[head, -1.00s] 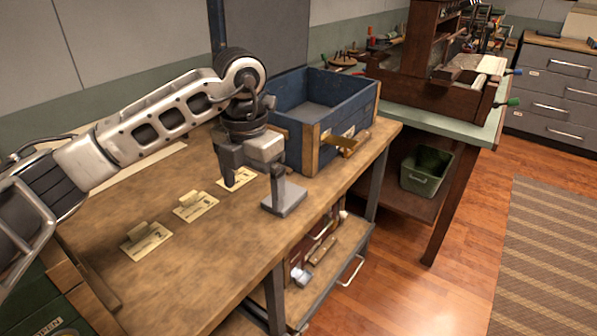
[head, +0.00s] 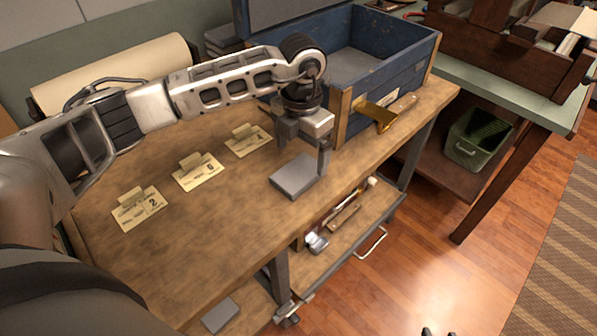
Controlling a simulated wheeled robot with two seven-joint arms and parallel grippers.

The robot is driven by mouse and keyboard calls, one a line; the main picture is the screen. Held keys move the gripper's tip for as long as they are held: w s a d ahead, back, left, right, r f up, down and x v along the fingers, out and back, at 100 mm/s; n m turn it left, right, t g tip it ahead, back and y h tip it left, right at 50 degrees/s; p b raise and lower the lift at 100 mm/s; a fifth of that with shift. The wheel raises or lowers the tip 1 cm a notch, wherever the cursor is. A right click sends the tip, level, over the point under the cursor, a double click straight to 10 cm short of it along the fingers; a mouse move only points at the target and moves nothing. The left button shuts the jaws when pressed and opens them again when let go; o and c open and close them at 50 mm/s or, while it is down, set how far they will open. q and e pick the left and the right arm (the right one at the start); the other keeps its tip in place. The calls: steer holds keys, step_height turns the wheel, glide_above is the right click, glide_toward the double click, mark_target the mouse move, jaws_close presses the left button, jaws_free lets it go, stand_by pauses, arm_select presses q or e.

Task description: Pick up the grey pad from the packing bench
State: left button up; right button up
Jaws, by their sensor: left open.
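The grey pad (head: 295,177) is a flat square block lying on the packing bench (head: 225,225), near its front edge. My left gripper (head: 302,150) reaches in from the left, fingers pointing down. It is open and empty, at the pad's far side in the picture. One finger comes down close to the pad's far right edge; whether it touches cannot be told. My right gripper cannot be made out.
Several paper cards (head: 198,173) lie left of the pad. Another grey block (head: 221,314) lies below the bench top. The bench's front left is clear.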

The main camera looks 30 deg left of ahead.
mark_target(298, 172)
arm_select(q)
steer(key=shift+w+a+f+p, duration=0.1)
steer(key=shift+f+p, duration=0.05)
steer(key=shift+f, duration=0.8)
steer(key=shift+s+a+f+p, duration=0.1)
steer(key=shift+a+f+p, duration=0.1)
steer(key=shift+f, duration=0.8)
steer(key=shift+w+a+f+p, duration=0.1)
steer(key=shift+f+p, duration=0.05)
steer(key=shift+f, duration=0.8)
steer(key=c, duration=1.1)
